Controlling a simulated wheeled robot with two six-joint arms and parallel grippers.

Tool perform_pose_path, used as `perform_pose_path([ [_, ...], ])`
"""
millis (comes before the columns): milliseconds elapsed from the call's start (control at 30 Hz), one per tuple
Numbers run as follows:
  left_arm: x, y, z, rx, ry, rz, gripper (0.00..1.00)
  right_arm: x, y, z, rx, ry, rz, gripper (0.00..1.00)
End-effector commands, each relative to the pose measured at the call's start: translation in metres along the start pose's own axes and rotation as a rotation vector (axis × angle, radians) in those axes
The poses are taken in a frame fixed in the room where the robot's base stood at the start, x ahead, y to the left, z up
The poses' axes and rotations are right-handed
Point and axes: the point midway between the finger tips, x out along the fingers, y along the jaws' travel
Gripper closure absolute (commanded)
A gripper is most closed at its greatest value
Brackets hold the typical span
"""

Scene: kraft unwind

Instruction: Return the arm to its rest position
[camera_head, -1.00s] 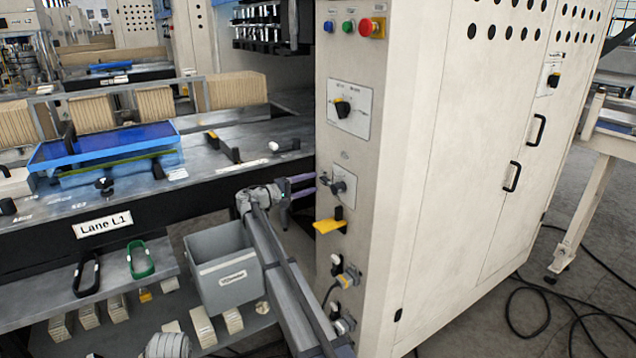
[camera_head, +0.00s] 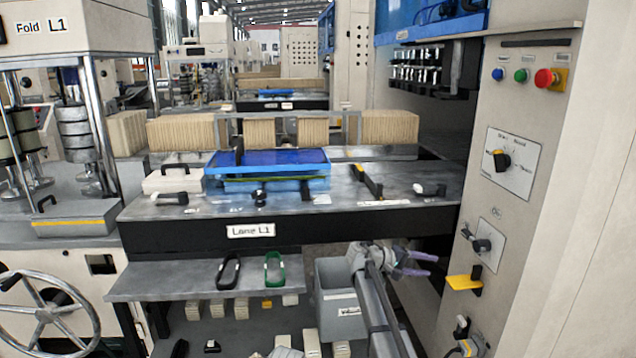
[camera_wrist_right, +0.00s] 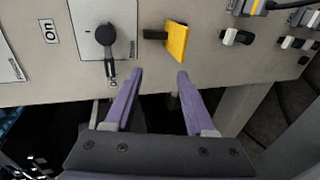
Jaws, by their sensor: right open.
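My right gripper (camera_head: 418,264) is at the lower right of the head view, in front of the cabinet's left edge. Its two purple fingers are apart with nothing between them, as the right wrist view (camera_wrist_right: 158,78) also shows. Its fingertips point at the cabinet panel (camera_head: 500,215). A black rotary switch (camera_head: 482,244) on a grey plate and a yellow lever (camera_head: 463,282) are just right of the fingertips in the head view. In the right wrist view the black switch (camera_wrist_right: 106,36) is at upper left and the yellow lever (camera_wrist_right: 177,42) at upper right. My left gripper is not in view.
A grey bin (camera_head: 340,305) stands beside my right forearm. The Lane L1 table (camera_head: 400,190) holds a blue tray (camera_head: 268,160). A shelf below (camera_head: 190,277) carries a black and a green loop. Blue, green and red buttons (camera_head: 520,76) sit high on the cabinet.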

Motion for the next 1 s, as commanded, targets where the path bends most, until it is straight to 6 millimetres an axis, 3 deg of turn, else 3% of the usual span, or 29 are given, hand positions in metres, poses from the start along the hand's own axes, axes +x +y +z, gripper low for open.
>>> perform_pose_path([
  [33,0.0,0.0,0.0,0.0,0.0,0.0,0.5,-0.021,-0.024,0.035,-0.001,0.017,-0.085,0.45],
  [300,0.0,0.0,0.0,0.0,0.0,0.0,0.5,-0.125,-0.142,0.154,-0.046,0.066,-0.558,0.45],
  [500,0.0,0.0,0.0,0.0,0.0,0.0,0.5,-0.196,-0.199,0.238,-0.113,0.084,-0.856,0.45],
  [833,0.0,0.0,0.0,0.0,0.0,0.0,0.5,-0.277,-0.241,0.346,-0.222,0.089,-1.184,0.45],
  [900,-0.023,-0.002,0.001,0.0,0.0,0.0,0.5,-0.285,-0.219,0.339,-0.221,0.087,-1.186,0.45],
  [1000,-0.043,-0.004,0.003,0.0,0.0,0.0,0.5,-0.29,-0.2,0.337,-0.22,0.087,-1.184,0.45],
])
